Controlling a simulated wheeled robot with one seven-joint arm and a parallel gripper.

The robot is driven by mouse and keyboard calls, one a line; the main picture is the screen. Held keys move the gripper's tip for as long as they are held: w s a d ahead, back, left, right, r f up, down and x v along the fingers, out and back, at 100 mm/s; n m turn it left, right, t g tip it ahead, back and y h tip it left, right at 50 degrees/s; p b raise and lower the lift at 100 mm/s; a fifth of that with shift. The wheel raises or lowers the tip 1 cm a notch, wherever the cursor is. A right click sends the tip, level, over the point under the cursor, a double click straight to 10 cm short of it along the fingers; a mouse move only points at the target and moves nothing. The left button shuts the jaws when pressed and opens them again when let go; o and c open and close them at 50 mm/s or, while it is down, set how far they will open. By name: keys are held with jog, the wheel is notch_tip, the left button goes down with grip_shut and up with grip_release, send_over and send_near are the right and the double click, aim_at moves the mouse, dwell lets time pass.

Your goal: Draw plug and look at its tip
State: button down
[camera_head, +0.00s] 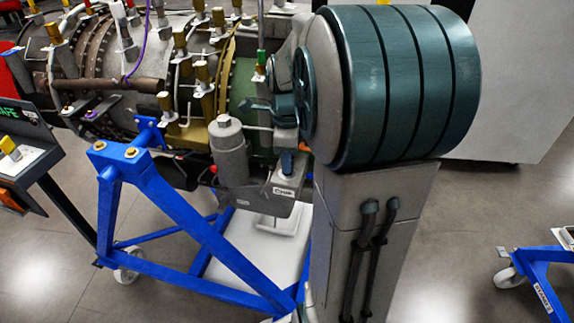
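A grey housing (255,196) under the turbine carries a white label reading "CHIP" (283,191). A small blue part (287,164) stands upright just above that label. I cannot tell whether it is the plug, and no plug tip shows. My arm fills the right middle of the view, with a large teal joint in front. Dark teal and grey parts of my arm end close above the blue part. I cannot make out separate gripper fingers, or whether they touch it.
The turbine (105,60), with many yellow-capped fittings, rests on a blue wheeled stand (185,225). A dark panel (20,150) stands at the left. Another blue stand (540,285) is at lower right. Grey floor (455,230) is clear between.

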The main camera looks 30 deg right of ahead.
jog(key=shift+r+p, duration=0.55)
jog(key=shift+r, duration=0.15)
jog(key=shift+r+p, duration=1.8)
jog(key=shift+r, duration=0.5)
jog(key=shift+s, duration=0.1)
